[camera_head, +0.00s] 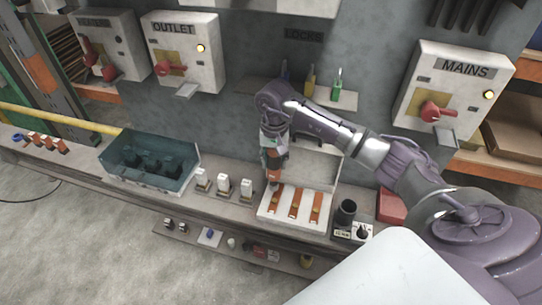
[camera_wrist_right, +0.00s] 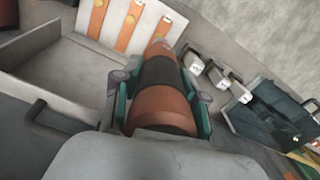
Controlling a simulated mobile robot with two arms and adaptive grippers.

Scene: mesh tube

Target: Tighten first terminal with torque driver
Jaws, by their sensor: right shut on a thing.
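My right gripper (camera_head: 272,150) is shut on the torque driver (camera_head: 274,172), which has an orange body with a black band. In the right wrist view the driver (camera_wrist_right: 160,95) lies between the green-sided fingers of the gripper (camera_wrist_right: 160,100), its narrow end pointing away from me. In the head view the driver points down at the left strip of the white terminal panel (camera_head: 284,213), which carries three orange strips (camera_head: 296,204). The panel also shows in the right wrist view (camera_wrist_right: 146,30). I cannot tell whether the driver's tip touches a terminal. My left gripper is out of view.
White switch blocks (camera_head: 224,186) and a teal clear-walled bin (camera_head: 150,165) stand left of the panel. A black cup (camera_head: 346,210) stands to its right. The MAINS box (camera_head: 450,95) with a red handle hangs at the right. Small items sit on a lower shelf.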

